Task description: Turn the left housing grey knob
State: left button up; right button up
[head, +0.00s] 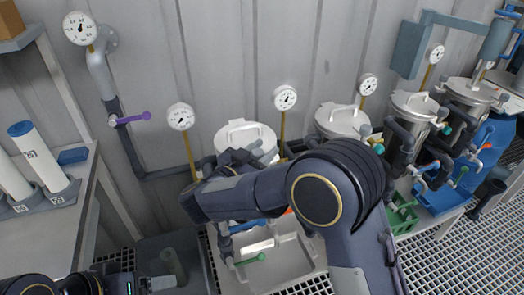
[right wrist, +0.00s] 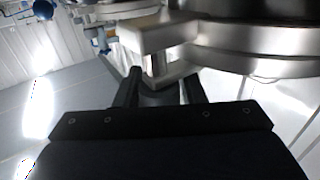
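The left housing (head: 246,136) is a steel vessel with a handled lid, behind my right arm in the head view. My right forearm crosses in front of it, and my dark hand is close to its front, below the lid. In the right wrist view my right gripper (right wrist: 162,84) has its two fingers apart. A pale grey metal piece (right wrist: 165,72) lies at and between the fingertips, under the vessel's rim (right wrist: 250,35). I cannot tell whether the fingers touch it. I cannot make out the grey knob for certain. My left gripper is not in view.
More lidded vessels (head: 343,121) stand in a row to the right. Pressure gauges (head: 181,117) on thin stems rise beside them. A purple handle (head: 132,118) is on the wall pipe. A green lever (head: 250,259) is over the steel sink (head: 285,262). A side bench (head: 78,195) stands left.

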jog(key=shift+o, duration=1.4)
jog(key=v, duration=0.7)
jog(key=shift+s+a, duration=0.25)
jog(key=shift+s, duration=0.05)
